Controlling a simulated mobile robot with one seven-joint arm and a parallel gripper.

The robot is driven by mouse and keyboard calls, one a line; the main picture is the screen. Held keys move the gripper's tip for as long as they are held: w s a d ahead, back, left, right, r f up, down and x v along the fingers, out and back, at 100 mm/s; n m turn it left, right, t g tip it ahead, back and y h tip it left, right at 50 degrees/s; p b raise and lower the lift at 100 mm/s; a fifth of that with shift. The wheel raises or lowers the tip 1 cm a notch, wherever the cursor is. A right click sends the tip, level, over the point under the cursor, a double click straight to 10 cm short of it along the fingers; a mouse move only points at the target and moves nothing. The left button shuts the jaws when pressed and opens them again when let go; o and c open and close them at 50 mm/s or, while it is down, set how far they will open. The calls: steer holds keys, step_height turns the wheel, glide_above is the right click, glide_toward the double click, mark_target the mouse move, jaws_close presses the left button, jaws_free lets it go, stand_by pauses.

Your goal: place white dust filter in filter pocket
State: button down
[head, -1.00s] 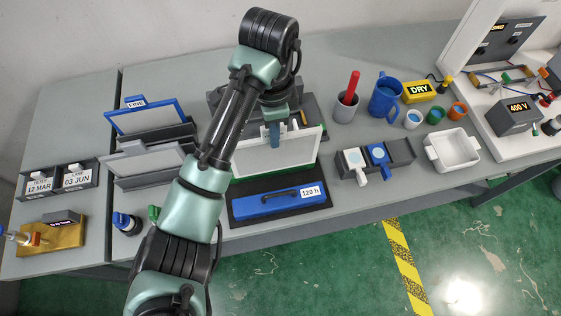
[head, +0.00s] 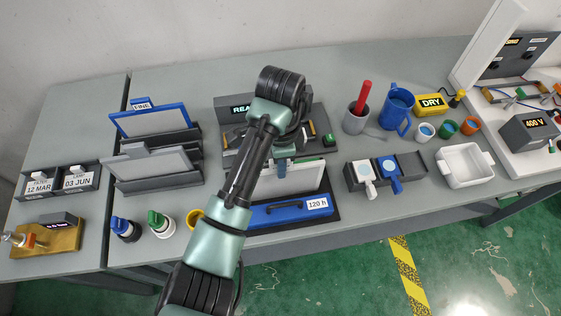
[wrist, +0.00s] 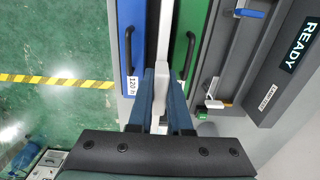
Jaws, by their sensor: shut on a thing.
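The white dust filter (head: 290,181) is a pale upright panel in the head view; in the wrist view it shows edge-on as a white strip (wrist: 166,30). My gripper (wrist: 163,92) is shut on its top tab, and in the head view the gripper (head: 282,168) is partly hidden by my arm. The filter stands just behind the blue cover (head: 290,212) marked 120 h, on a dark base (head: 334,214) that I take for the filter pocket. Its lower edge is hidden, so I cannot tell if it is seated.
A grey unit marked READY (head: 236,110) stands behind. Left are a rack with a blue-framed filter (head: 150,120) and a grey-framed filter (head: 150,165). Right are a dark holder (head: 412,170) with white and blue scoops, and a white tray (head: 465,165).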

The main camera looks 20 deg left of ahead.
steer(key=c, duration=0.8)
jaws_free()
steer(key=shift+f, duration=0.1)
steer(key=shift+c, duration=0.2)
steer(key=shift+w+r, duration=0.1)
steer(key=shift+r, duration=0.35)
step_height(320, 180, up, 12)
steer(key=p, duration=0.5)
steer(key=shift+f, duration=0.25)
